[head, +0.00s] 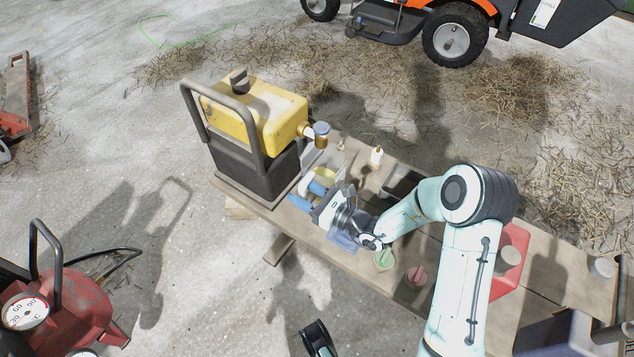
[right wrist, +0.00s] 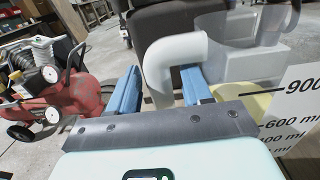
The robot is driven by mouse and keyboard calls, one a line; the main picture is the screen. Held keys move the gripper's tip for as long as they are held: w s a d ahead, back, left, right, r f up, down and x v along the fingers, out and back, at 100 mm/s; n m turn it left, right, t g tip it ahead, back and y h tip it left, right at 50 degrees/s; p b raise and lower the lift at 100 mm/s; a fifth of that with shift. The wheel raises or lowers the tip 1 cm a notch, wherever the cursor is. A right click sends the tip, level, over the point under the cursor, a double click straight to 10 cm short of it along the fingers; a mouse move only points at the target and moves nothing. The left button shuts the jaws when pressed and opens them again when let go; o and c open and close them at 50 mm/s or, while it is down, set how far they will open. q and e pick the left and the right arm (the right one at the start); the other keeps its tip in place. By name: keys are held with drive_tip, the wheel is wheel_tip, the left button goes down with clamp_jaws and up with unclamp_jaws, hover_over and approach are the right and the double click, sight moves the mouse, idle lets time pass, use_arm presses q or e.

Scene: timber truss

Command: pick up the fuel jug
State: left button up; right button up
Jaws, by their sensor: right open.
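The fuel jug (head: 326,178) is a clear measuring jug with pale yellow liquid, on the wooden bench by the yellow and black machine. In the right wrist view its clear wall with a millilitre scale (right wrist: 296,108) fills the right side. Its white, bent handle (right wrist: 172,62) shows between the blue fingers of my right gripper (right wrist: 160,92). The fingers are apart, with the handle close to the right one; I cannot tell if they touch. In the head view my right gripper (head: 318,196) is at the jug, partly hiding it. My left gripper is not visible.
The machine (head: 262,120) stands behind and left of the jug. A red compressor (head: 75,310) is on the floor at left.

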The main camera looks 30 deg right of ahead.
drive_tip(key=shift+w+a, duration=0.1)
drive_tip(key=shift+w, duration=0.05)
clamp_jaws()
idle(1.4)
